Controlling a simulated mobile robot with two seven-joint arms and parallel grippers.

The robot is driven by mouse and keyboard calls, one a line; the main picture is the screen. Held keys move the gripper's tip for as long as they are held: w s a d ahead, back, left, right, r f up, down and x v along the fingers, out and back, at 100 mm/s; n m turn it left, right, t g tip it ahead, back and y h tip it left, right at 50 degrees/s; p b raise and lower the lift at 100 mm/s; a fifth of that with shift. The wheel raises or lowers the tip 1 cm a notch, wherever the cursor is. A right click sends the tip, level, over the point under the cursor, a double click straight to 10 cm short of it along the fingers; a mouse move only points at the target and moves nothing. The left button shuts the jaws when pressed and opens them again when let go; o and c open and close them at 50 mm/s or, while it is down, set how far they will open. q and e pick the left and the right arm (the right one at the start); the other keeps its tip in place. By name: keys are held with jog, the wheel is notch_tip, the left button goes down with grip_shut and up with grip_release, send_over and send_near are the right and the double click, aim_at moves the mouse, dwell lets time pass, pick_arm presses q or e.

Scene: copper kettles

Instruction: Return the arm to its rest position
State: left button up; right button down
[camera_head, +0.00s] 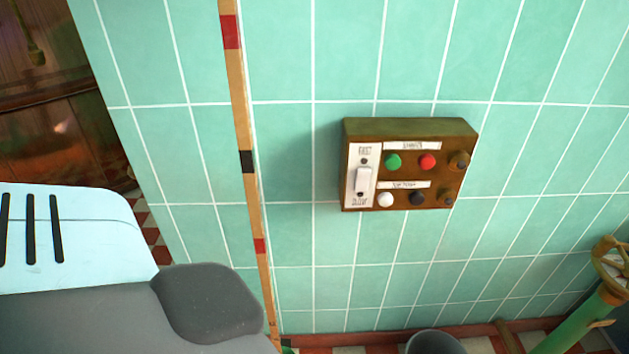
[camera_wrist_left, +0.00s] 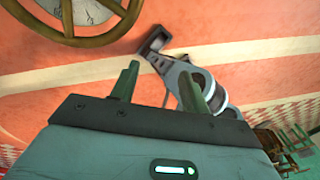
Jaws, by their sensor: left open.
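My left arm shows at the lower left of the head view as a pale shell with dark slots and a grey link. Its gripper is outside that view. In the left wrist view my left gripper (camera_wrist_left: 157,82) has its two dark green fingers apart, with nothing seen held between them. Behind the fingers is a grey jointed part with a pale band, perhaps mine; I cannot tell whether it touches them. My right gripper cannot be made out in either view.
A brown control box (camera_head: 409,165) with a switch and several buttons is on the green tiled wall (camera_head: 283,75). A green pipe (camera_head: 578,325) with a handwheel (camera_head: 611,265) stands at right. A grey bucket (camera_head: 435,342) is at the bottom. The wrist view shows a brass wheel (camera_wrist_left: 128,22) upper left.

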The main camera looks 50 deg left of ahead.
pick_arm(q)
jog(key=s+d+r+n, duration=0.25)
jog(key=d+n, duration=0.55)
jog(key=n, duration=0.4)
jog(key=s+a+r+n+g+y, duration=0.25)
jog(key=s+r+n, duration=0.45)
jog(key=n, duration=0.9)
jog(key=w+d+f+t+h, duration=0.2)
jog(key=w+d+f+t, duration=0.1)
jog(key=w+f+t, duration=0.65)
jog(key=w+r+t+p, duration=0.1)
jog(key=w+r+p, duration=0.2)
jog(key=r+p, duration=0.6)
jog(key=w+r+t+p, duration=0.1)
jog(key=w+r+p, duration=0.3)
jog(key=r+p, duration=0.5)
jog(key=shift+a+r+m, duration=0.3)
jog(key=shift+r+m, duration=0.1)
jog(key=shift+r, duration=0.2)
pick_arm(e)
jog(key=w+r+t, duration=0.1)
jog(key=w+r, duration=0.1)
jog(key=r, duration=0.7)
jog(key=w+r+t, duration=0.1)
jog(key=w+r, duration=0.2)
jog(key=r, duration=0.6)
jog(key=shift+w+d+r, duration=0.25)
jog(key=shift+w+r, duration=0.05)
jog(key=shift+w, duration=0.05)
